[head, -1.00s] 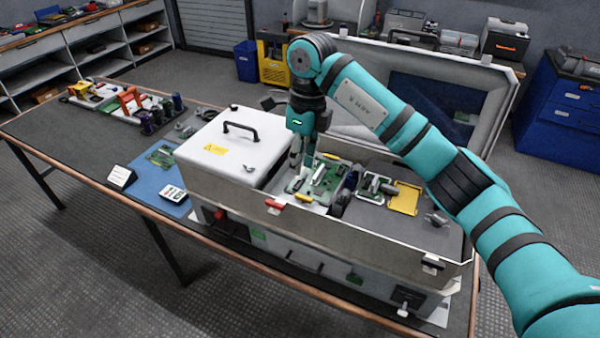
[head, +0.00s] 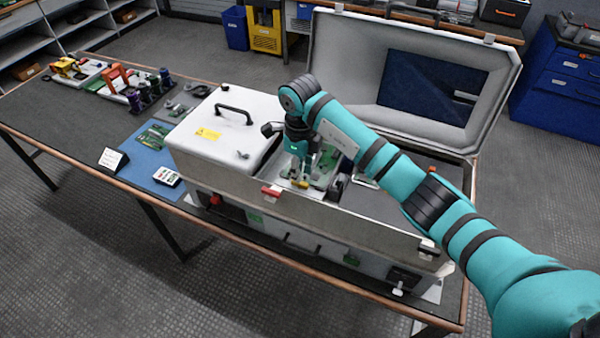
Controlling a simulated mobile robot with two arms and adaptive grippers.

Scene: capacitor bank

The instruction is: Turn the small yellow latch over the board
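The small yellow latch (head: 302,184) sits at the front edge of the green board (head: 325,168), inside the open grey case (head: 330,222). My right gripper (head: 300,176) points down over the board, with its fingertips at or just above the latch. Whether they touch it I cannot tell. The fingers are small and dark here, so their opening is unclear. My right arm hides part of the board and the case's right side. My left gripper is not in view.
A white cover (head: 219,140) with a black handle fills the case's left part. A red latch (head: 271,191) is on the front rim. The case's raised lid (head: 333,50) stands behind my arm. A blue mat (head: 150,165) lies left of the case.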

